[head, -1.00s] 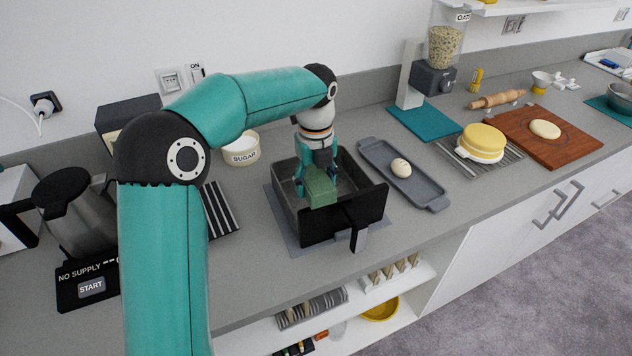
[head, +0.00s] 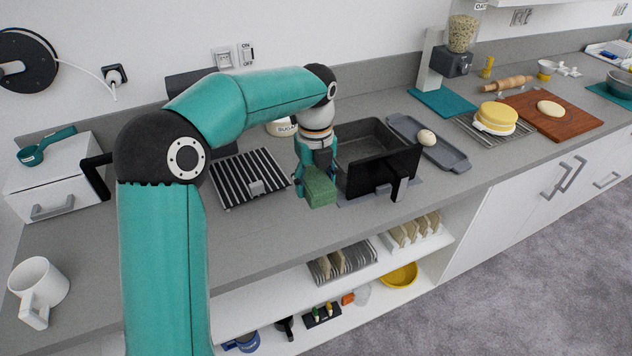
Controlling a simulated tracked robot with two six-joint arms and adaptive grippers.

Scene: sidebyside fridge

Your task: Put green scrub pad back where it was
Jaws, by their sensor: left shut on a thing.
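The green scrub pad (head: 321,188) is a small green block. My left gripper (head: 318,174) is shut on it and points down, holding it over the counter just left of the dark square basin (head: 378,165). How high it hangs above the counter is hard to tell. My right gripper is not in view.
A black-and-white striped rack (head: 247,177) lies left of the pad. A grey tray (head: 443,150) with a pale round thing stands right of the basin. A white box (head: 62,172) and a white mug (head: 42,283) are at left. The front counter (head: 270,232) is bare.

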